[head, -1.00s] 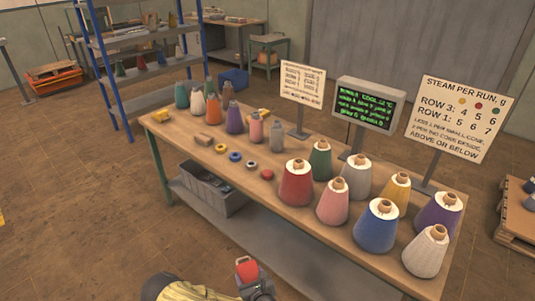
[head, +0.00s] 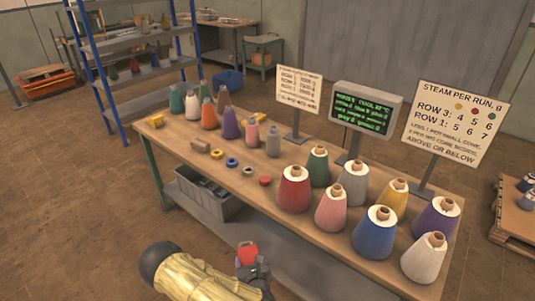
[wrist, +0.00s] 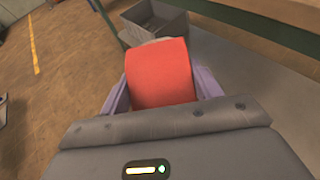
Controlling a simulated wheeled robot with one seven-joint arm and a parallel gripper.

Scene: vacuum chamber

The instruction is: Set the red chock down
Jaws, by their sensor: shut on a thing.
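The red chock (head: 247,253) is held in my gripper (head: 251,265), low in front of the table's near edge in the head view. In the wrist view the red chock (wrist: 160,72) fills the space between the two purple-grey fingers of my gripper (wrist: 160,92), which are shut on it. It is in the air, apart from the table. Its far side is hidden in the wrist view.
The wooden table (head: 312,235) carries large cones at right, smaller cones at back left, and small rings and blocks between. A grey bin (head: 205,197) stands on the lower shelf (head: 290,270). Signs and a green-text screen (head: 366,113) stand along the back. Bare wood shows near the front left edge.

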